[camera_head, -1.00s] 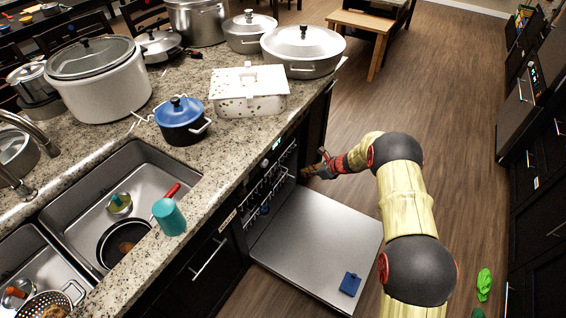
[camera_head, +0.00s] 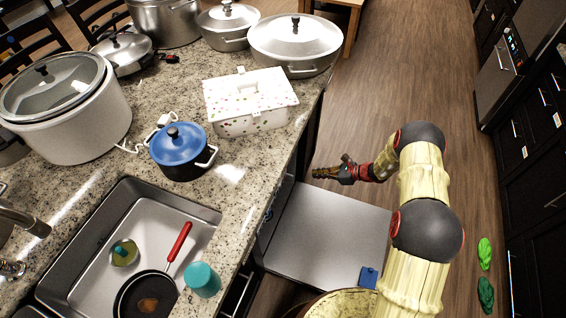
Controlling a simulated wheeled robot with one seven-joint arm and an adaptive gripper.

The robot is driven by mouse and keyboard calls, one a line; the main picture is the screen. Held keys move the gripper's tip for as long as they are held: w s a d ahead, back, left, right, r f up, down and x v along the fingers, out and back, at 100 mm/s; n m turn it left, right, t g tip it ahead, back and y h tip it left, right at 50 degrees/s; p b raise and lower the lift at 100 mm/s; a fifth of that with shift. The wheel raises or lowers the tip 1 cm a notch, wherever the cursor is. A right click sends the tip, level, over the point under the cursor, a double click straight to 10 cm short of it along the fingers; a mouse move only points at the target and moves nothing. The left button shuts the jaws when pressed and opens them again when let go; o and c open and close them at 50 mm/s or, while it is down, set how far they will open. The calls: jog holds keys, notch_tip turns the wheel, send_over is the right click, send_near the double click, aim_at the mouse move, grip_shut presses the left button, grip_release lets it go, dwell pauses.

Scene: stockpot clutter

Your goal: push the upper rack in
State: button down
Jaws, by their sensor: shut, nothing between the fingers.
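The dishwasher door (camera_head: 335,235) is folded down flat, a grey panel beside the counter. The dishwasher's opening (camera_head: 278,205) shows only as a narrow strip under the counter edge. The upper rack cannot be made out clearly there; the countertop hides most of the inside. My gripper (camera_head: 318,173) is shut and empty. It points left toward the counter front, near the far edge of the door in the picture, with a gap between its tip and the counter.
A blue item (camera_head: 369,277) lies at the door's near right corner. The counter (camera_head: 235,180) holds a blue pot (camera_head: 180,150), a spotted white box (camera_head: 245,120) and large pots. A teal cup (camera_head: 202,279) stands by the sink (camera_head: 150,215).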

jog(key=w+a+f+b, duration=0.1)
jog(key=w+a+f, duration=0.1)
jog(key=a, duration=0.4)
jog(key=w+a+f+n+b, duration=0.1)
jog(key=w+a+b, duration=0.1)
jog(key=a, duration=0.4)
jog(key=shift+w+a+f+n+y, duration=0.3)
jog(key=shift+w+a+f+y, duration=0.1)
jog(key=shift+w, duration=0.1)
jog(key=a, duration=0.1)
jog(key=w+a+b, duration=0.1)
jog(key=a, duration=0.1)
jog(key=a+b, duration=0.1)
jog(key=shift+w+a, duration=0.3)
jog(key=shift+w, duration=0.1)
